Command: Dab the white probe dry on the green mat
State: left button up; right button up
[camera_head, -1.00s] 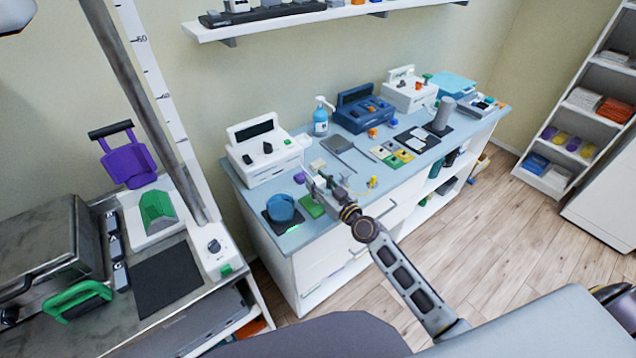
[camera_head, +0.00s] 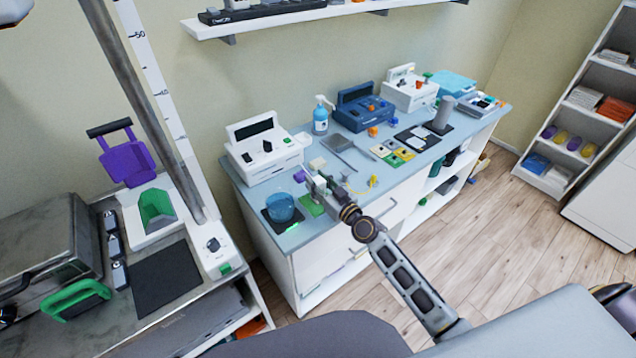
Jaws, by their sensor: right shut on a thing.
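The green mat (camera_head: 309,206) lies on the blue worktop near its front edge, just right of a blue bowl (camera_head: 280,207). My right gripper (camera_head: 322,187) reaches in from the lower right and is over the mat's right part. It is shut on the small white probe (camera_head: 318,184), which is mostly hidden by the fingers. I cannot tell whether the probe touches the mat. My left gripper does not show clearly.
A white device (camera_head: 262,152) stands behind the bowl. A purple item (camera_head: 299,176) and a small white block (camera_head: 317,164) sit close to the gripper. A grey tray (camera_head: 338,143) and a blue-white pump bottle (camera_head: 320,121) stand further back. A yellow item (camera_head: 373,182) lies right of the gripper.

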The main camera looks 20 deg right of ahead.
jog(key=shift+f, duration=0.25)
dwell(0.8)
jog(key=shift+r+p, duration=3.2)
jog(key=shift+r, duration=0.45)
jog(key=shift+f, duration=0.1)
